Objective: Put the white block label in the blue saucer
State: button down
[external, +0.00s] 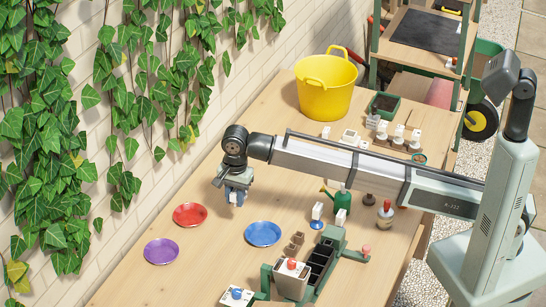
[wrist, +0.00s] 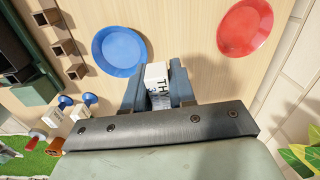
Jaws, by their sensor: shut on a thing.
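My gripper (external: 235,198) is shut on a white block label with dark lettering (wrist: 157,73). It holds the block above the wooden table, between the red saucer and the blue saucer. The blue saucer (external: 262,233) is round and shallow and looks empty. In the external view it lies to the right of and below my gripper. In the wrist view the blue saucer (wrist: 118,51) is to the upper left of the held block, apart from it in the picture. My fingers hide the sides of the block.
A red saucer (external: 190,215) and a purple saucer (external: 161,251) lie on the left. A green planter rack (external: 325,252), small brown pots (external: 296,240) and a green watering can (external: 338,200) stand to the right. A yellow tub (external: 326,88) is at the back.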

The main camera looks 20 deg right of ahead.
send_over(263, 237)
jog(key=f, duration=0.1)
jog(key=shift+m, duration=0.4)
jog(key=shift+f, duration=5.05)
jog(key=shift+f, duration=0.15)
jog(key=c, duration=0.9)
grip_release()
jog(key=shift+c, duration=0.2)
notch_tip(263, 237, up, 12)
jog(key=shift+r, duration=0.2)
